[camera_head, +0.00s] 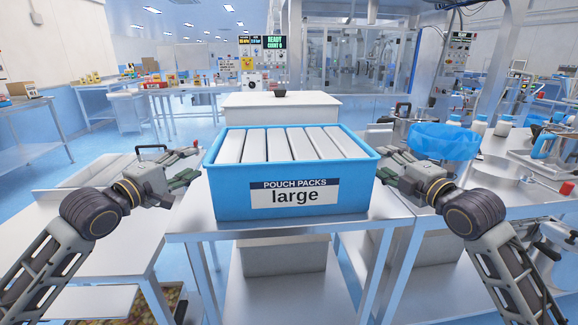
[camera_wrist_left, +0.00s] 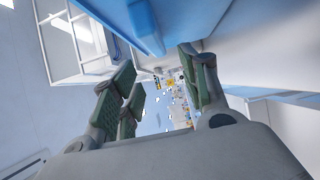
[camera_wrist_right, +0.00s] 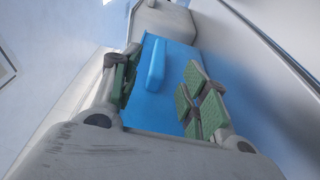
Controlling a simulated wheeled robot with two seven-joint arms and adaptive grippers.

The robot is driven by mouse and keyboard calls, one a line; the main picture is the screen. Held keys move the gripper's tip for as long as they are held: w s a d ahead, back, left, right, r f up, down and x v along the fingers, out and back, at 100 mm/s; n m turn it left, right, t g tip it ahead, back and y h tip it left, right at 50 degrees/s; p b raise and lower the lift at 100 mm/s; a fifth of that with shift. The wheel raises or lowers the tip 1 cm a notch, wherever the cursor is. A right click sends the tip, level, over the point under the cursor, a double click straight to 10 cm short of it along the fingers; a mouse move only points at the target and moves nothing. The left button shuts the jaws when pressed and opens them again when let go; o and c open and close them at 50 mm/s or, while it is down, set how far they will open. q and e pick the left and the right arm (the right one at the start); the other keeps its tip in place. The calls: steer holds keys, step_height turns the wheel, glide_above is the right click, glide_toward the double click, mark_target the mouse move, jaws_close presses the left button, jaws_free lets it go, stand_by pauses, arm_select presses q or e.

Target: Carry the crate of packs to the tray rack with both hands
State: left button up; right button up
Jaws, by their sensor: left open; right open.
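A blue crate (camera_head: 228,204) labelled "POUCH PACKS large" stands on a metal table in the head view, filled with several white packs (camera_head: 294,143) in a row. My left gripper (camera_head: 190,166) is open and empty, just beside the crate's left end. My right gripper (camera_head: 388,166) is open at the crate's right end, close to the rim. In the left wrist view, the crate (camera_wrist_left: 146,28) shows at the top, outside the open fingers (camera_wrist_left: 158,72). In the right wrist view, the crate (camera_wrist_right: 178,62) shows beyond and between the open fingers (camera_wrist_right: 160,68). I cannot single out the tray rack.
The metal table (camera_head: 350,222) has little bare room around the crate. A side table (camera_head: 100,245) is at left. A bench with a blue-lined bowl (camera_head: 445,140) is at right.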

mark_target(209, 150)
arm_select(q)
steer(key=x, duration=0.7)
arm_select(e)
steer(key=x, duration=0.7)
arm_select(q)
steer(key=shift+d, duration=0.1)
steer(key=shift+c, duration=0.3)
arm_select(e)
steer(key=shift+c, duration=0.3)
arm_select(q)
jaws_close()
arm_select(e)
jaws_close()
arm_select(q)
steer(key=shift+r, duration=0.3)
steer(key=shift+f, duration=0.1)
arm_select(e)
steer(key=shift+r, duration=0.2)
